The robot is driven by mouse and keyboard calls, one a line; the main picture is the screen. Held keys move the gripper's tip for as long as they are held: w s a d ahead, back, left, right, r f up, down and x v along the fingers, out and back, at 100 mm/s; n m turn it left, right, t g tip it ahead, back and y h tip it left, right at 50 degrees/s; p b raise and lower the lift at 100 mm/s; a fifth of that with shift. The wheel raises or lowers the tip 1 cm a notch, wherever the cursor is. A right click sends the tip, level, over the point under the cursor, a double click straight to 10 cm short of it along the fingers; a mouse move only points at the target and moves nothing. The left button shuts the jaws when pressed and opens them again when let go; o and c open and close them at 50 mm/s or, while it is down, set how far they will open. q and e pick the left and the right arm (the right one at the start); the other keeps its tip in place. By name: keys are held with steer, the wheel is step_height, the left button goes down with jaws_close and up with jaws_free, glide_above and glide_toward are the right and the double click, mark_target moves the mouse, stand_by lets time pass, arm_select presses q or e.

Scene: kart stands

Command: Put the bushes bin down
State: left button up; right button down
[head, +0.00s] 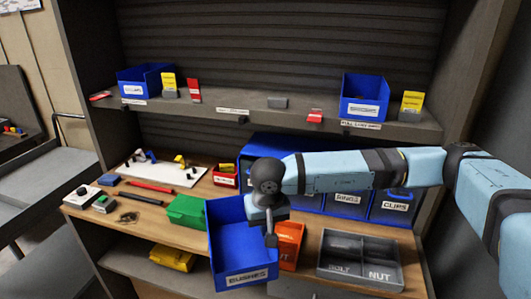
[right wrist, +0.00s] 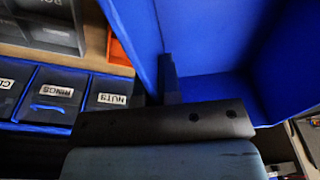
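The blue bin labelled BUSHES (head: 226,240) is in front of the workbench's front edge in the head view, its open top facing up. It looks empty inside. My right gripper (head: 271,232) is shut on the bin's right wall near the rim. The right wrist view shows a dark finger (right wrist: 170,82) against the blue bin wall (right wrist: 217,85); the other finger is hard to make out. In the head view the bin covers part of the bench edge, and I see no surface directly under it. My left gripper is out of view.
The wooden bench (head: 150,210) bears a green box (head: 187,211), an orange bin (head: 289,243), a grey BOLT/NUT tray (head: 360,262) and a blue drawer unit (head: 270,147). The upper shelf (head: 235,110) holds two blue bins, with room between them. A yellow item (head: 173,257) lies on the lower shelf.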

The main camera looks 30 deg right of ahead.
steer(key=s+a+f+n, duration=0.1)
steer(key=s+a+f, duration=0.2)
steer(key=f, duration=0.6)
steer(key=s+a+f+n, duration=0.2)
steer(key=s+f, duration=0.3)
steer(key=f, duration=0.4)
steer(key=shift+a+f+n+y, duration=0.3)
steer(key=shift+a+f, duration=0.1)
steer(key=shift+a, duration=0.15)
steer(key=shift+s+d, duration=0.1)
steer(key=shift+d, duration=0.05)
